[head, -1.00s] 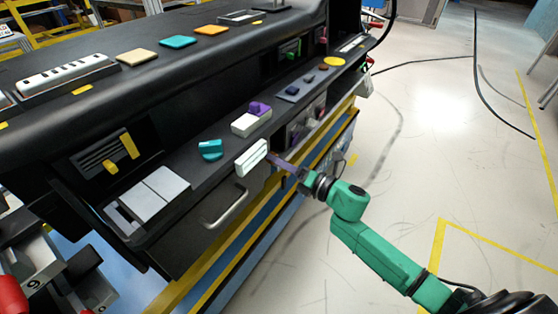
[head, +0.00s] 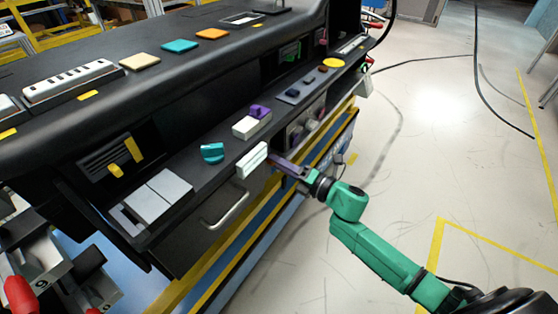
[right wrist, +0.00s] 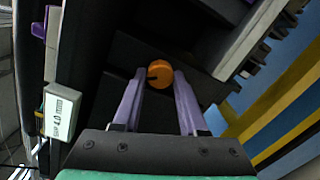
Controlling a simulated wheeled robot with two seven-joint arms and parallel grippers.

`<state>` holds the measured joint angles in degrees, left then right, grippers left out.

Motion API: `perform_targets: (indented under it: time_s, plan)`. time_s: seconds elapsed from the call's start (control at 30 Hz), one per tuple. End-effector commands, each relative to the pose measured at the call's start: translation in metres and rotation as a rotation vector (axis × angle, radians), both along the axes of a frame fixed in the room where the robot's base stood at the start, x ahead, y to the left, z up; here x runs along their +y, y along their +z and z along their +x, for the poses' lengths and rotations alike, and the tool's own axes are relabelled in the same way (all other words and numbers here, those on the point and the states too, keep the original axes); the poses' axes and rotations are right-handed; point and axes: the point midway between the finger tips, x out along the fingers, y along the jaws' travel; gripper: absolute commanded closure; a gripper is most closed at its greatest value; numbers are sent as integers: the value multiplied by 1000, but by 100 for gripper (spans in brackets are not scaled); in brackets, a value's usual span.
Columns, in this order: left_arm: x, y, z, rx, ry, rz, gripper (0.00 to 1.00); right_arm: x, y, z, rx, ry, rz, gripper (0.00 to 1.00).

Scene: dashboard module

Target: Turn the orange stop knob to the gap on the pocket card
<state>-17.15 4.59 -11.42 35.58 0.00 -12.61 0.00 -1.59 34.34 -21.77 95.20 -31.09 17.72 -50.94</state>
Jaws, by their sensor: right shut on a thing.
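The orange stop knob (right wrist: 160,74) shows in the right wrist view, with a dark mark on its left side. My right gripper (right wrist: 158,82) has its purple fingers on either side of the knob and is shut on it. In the head view this gripper (head: 276,160) reaches in at the console's front edge, and the knob is hidden there. The pocket card (right wrist: 62,112) is a white piece with small print that seems to read 4.0 mm, left of the gripper. It seems to be the white block (head: 252,161) in the head view. My left gripper is not in view.
The black console (head: 100,130) carries a teal knob (head: 212,153), a white block with a purple top (head: 252,122) and white tiles (head: 158,198). A drawer handle (head: 226,208) sticks out below. The floor (head: 440,150) to the right is mostly clear.

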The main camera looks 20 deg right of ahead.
Motion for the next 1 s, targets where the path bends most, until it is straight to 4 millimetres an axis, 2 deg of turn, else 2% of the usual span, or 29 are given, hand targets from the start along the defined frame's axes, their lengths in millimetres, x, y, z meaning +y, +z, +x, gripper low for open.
perform_targets:
  time_s: [0.1, 0.5, 1.0]
  plan:
    - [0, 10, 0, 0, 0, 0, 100, 0, 3, 0, 63, -1, 74, 100]
    - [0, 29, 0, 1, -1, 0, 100, 0, 3, 0, 261, 0, 311, 100]
    - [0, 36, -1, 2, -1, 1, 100, -1, 0, 0, 347, -1, 416, 100]
